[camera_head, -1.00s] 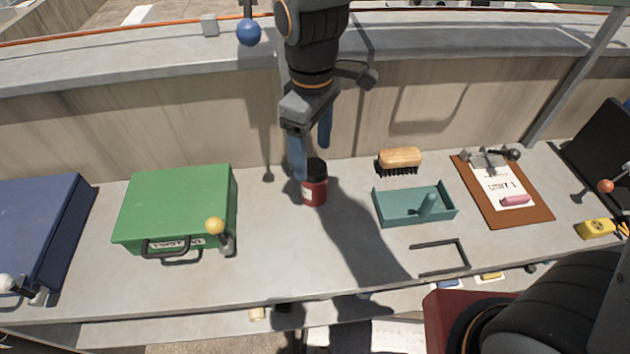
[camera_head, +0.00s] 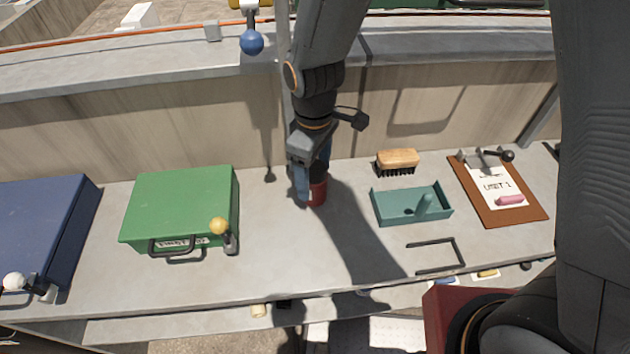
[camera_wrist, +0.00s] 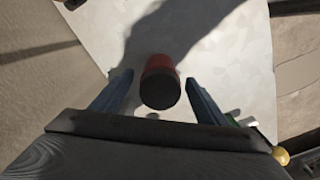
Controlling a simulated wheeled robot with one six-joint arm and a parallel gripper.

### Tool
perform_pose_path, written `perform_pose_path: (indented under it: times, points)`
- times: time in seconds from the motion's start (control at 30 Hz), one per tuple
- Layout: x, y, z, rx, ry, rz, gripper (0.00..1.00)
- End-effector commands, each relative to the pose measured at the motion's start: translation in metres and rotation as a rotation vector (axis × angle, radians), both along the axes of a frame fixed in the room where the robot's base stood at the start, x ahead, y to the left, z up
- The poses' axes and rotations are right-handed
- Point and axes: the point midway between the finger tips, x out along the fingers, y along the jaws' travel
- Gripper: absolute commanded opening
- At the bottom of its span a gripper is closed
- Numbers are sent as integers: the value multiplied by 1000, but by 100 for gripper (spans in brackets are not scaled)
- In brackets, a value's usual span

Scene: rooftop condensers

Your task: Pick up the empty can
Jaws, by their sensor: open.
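A red can (camera_head: 317,193) with a dark top stands upright on the grey ledge, right of the green case. In the wrist view the can (camera_wrist: 160,84) shows its dark round top between the two blue fingers. My gripper (camera_head: 312,184) is open and points down at the can from above, its fingers on either side of the can's upper part. The fingers hide most of the can's top in the head view. In the wrist view my gripper (camera_wrist: 160,90) shows gaps between each finger and the can. Whether the can is empty cannot be seen.
A green case (camera_head: 180,208) with a handle is at left, a blue case (camera_head: 42,225) beyond it. To the right are a brush (camera_head: 397,160), a teal tray (camera_head: 385,214) and a clipboard (camera_head: 518,209). A wall (camera_head: 150,140) stands behind. The ledge in front of the can is clear.

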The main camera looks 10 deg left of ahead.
Motion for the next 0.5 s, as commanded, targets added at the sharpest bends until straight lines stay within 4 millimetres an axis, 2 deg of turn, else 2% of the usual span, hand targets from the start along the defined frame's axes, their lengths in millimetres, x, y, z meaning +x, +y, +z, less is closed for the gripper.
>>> perform_pose_path:
  times: [0.07,0.33,0.5]
  points:
    - [0,0,0,0,0,0,68]
    - [0,0,0,0,0,0,24]
    - [0,0,0,0,0,0,23]
